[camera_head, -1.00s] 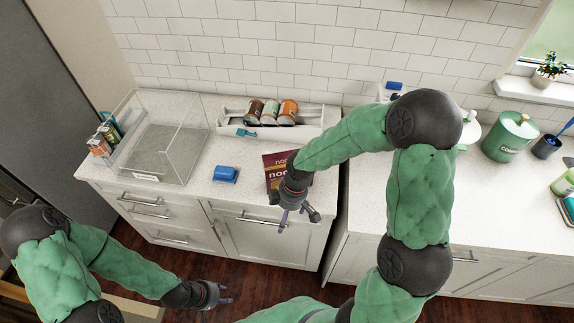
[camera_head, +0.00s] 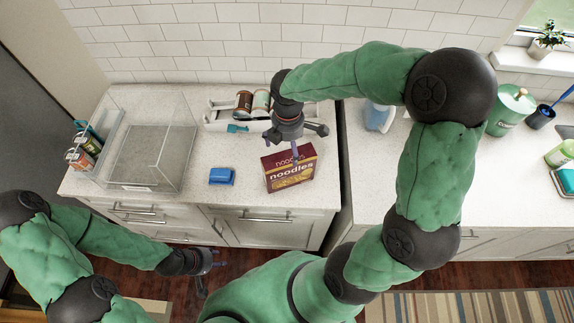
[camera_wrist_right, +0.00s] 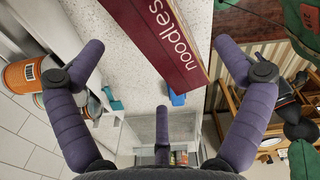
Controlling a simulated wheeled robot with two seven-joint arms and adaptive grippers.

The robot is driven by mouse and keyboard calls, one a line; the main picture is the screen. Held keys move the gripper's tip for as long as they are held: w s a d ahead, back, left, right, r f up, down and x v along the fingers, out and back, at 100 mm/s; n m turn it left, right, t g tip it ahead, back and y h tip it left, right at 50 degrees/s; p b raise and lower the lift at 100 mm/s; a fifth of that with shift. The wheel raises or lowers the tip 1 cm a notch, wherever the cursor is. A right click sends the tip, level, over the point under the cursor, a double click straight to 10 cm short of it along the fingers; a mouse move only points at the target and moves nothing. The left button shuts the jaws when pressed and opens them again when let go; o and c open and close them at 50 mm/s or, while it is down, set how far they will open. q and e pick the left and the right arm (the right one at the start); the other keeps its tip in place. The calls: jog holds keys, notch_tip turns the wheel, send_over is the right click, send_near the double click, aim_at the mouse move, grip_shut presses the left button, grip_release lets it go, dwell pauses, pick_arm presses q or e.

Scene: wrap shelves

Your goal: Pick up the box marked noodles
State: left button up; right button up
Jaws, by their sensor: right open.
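The dark red noodles box (camera_head: 289,172) stands on the white counter near its front edge, its "noodles" label facing me. It also shows in the right wrist view (camera_wrist_right: 165,40), between the spread fingers. My right gripper (camera_head: 297,145) is open and points down just above and behind the top of the box. Its purple fingers (camera_wrist_right: 163,85) look apart from the box, with nothing held. My left gripper (camera_head: 205,268) is low at the left, in front of the cabinets and away from the counter top; its finger opening is too small to judge.
A clear bin (camera_head: 150,150) stands on the left of the counter. A blue object (camera_head: 221,176) lies left of the box. A white rack (camera_head: 222,115) with cans (camera_head: 243,103) is behind. A gap splits the counter to the right of the box.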

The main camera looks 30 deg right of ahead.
aim_at(287, 153)
jog(key=f, duration=0.3)
jog(key=shift+w, duration=0.25)
jog(key=shift+d+f+b, duration=0.1)
jog(key=shift+f+b, duration=0.35)
jog(key=shift+f, duration=2.15)
jog(key=c, duration=1.5)
jog(key=shift+r, duration=0.1)
